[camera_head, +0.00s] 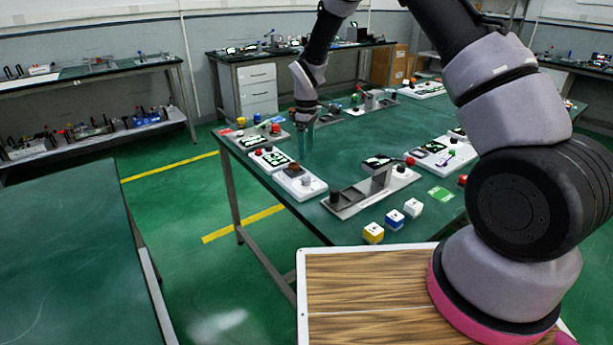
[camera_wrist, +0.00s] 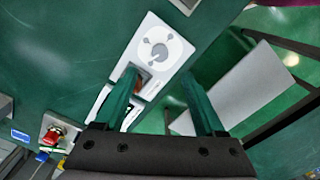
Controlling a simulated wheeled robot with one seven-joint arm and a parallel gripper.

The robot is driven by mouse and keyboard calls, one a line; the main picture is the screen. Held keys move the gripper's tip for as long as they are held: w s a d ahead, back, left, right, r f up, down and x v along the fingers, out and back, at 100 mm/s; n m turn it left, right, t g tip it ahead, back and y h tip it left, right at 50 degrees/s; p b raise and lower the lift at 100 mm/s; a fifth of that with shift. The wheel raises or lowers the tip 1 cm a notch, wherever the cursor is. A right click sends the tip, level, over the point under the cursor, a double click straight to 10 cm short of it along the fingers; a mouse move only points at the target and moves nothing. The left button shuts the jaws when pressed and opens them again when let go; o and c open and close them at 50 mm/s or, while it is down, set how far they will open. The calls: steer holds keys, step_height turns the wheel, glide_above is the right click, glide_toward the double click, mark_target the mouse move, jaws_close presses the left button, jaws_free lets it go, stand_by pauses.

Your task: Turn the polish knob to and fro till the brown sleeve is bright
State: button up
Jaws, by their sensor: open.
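A white unit (camera_head: 300,184) stands near the left edge of the green table, with a grey knob (camera_head: 306,181) on its top. In the wrist view the knob (camera_wrist: 158,51) is a round light dial with grey marks around it. A reddish-brown piece (camera_wrist: 145,80), which may be the brown sleeve, sits on the same unit, partly hidden by a finger; I cannot tell how bright it is. My gripper (camera_wrist: 159,78) is open with teal fingers, apart from the knob. In the head view my gripper (camera_head: 304,142) points down above the table, behind the unit.
White units (camera_head: 270,158) with red buttons stand close by along the left edge. A grey fixture (camera_head: 370,190) is to the right, with small coloured cubes (camera_head: 394,219) in front. The middle of the table (camera_head: 345,145) is clear. The floor drops away beyond the edge.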

mark_target(307, 178)
step_height(307, 178, down, 11)
steer(key=shift+r, duration=0.2)
stand_by(0.3)
jaws_close()
